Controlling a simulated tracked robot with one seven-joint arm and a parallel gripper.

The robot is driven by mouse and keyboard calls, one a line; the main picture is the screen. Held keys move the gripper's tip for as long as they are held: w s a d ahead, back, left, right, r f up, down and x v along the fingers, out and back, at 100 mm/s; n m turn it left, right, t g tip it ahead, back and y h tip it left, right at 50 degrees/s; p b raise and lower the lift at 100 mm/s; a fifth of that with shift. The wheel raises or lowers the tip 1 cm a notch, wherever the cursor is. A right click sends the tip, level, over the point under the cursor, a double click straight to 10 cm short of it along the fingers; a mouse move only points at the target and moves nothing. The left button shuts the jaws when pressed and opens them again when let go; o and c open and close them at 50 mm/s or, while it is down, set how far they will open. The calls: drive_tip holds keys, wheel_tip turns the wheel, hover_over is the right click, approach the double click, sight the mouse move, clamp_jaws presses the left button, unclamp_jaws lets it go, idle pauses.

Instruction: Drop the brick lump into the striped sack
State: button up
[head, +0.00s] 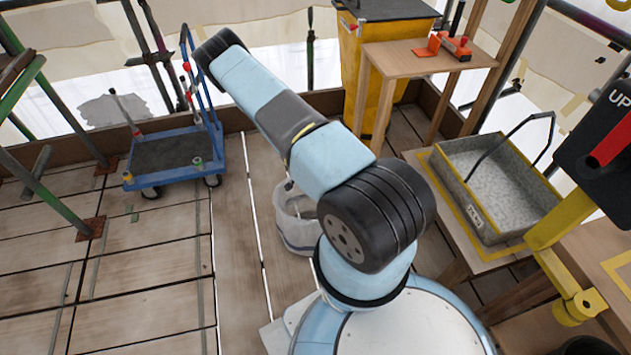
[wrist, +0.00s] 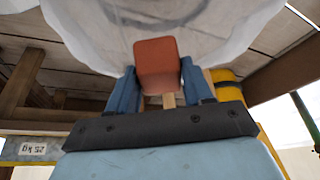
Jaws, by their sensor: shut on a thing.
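The brick lump (wrist: 156,58) is a small red-brown block in the wrist view. My gripper (wrist: 158,82) is shut on it, with a blue finger on each side. The pale cloth of the striped sack (wrist: 235,32) spreads behind and around the lump in this view; I cannot tell how deep the lump is relative to the rim. In the head view the sack (head: 298,234) stands open on the planks, whitish with a grey band, partly covered by my arm. My gripper and the lump cannot be made out in the head view.
A blue trolley (head: 175,160) stands left of the sack. A yellow bin (head: 360,60) and a small wooden table (head: 430,57) stand behind. A grey metal tub (head: 505,180) with a handle is on a bench at right. Planks at left are mostly clear.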

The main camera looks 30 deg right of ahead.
drive_tip(key=shift+f, duration=2.15)
drive_tip(key=o, duration=1.3)
drive_tip(key=shift+r, duration=0.1)
drive_tip(key=v, duration=1.3)
drive_tip(key=shift+a+r, duration=0.2)
drive_tip(key=shift+a, duration=0.05)
